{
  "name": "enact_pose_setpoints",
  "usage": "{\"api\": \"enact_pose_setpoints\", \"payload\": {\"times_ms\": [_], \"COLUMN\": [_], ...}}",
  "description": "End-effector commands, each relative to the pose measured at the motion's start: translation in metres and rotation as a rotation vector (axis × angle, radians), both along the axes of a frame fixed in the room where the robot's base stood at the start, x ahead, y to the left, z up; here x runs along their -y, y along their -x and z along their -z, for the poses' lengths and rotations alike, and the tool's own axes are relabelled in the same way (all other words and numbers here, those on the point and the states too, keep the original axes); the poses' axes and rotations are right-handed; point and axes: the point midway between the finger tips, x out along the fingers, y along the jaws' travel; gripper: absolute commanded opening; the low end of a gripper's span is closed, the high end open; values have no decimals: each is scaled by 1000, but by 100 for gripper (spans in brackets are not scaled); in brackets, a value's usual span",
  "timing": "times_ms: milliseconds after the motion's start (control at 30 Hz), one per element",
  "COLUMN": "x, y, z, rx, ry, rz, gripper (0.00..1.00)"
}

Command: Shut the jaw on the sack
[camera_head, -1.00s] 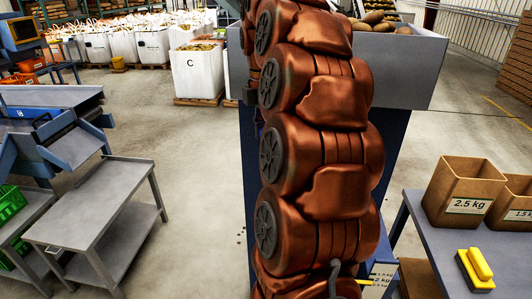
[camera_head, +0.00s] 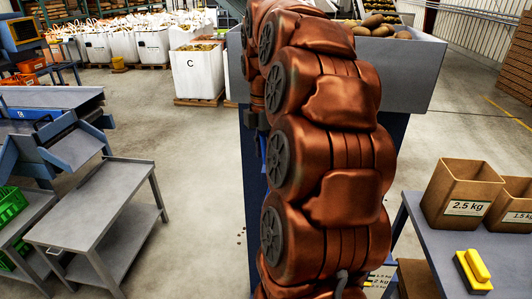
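My copper-coloured arm rises through the middle of the head view and covers most of the machine behind it. My gripper cannot be made out; only a small dark and copper part shows at the arm's left side, and I cannot tell what it is. Neither the jaw nor a sack at it can be seen; the arm hides much of the area below the grey hopper (camera_head: 415,75). A white bulk bag marked C (camera_head: 197,80) stands on a pallet at the back left.
A grey two-shelf table (camera_head: 95,210) stands at the left, near a blue machine. At the right, a bench (camera_head: 430,225) holds a 2.5 kg carton (camera_head: 461,186), a 1.5 kg carton (camera_head: 510,203) and a yellow-topped block (camera_head: 476,268). Floor is open at left centre.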

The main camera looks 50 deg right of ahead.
Motion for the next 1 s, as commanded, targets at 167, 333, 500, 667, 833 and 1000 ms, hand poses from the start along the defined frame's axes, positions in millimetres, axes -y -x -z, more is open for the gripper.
{"api": "enact_pose_setpoints", "payload": {"times_ms": [167,333,500,667,833,1000], "x": [0,0,0,0,0,-1], "y": [0,0,0,0,1,1], "z": [0,0,0,0,0,1], "rx": [0,-1,-1,-2,-3,-15], "ry": [0,0,0,-1,-1,7], "rz": [0,0,0,0,0,-1], "gripper": [31,13,0,0,0,0]}}
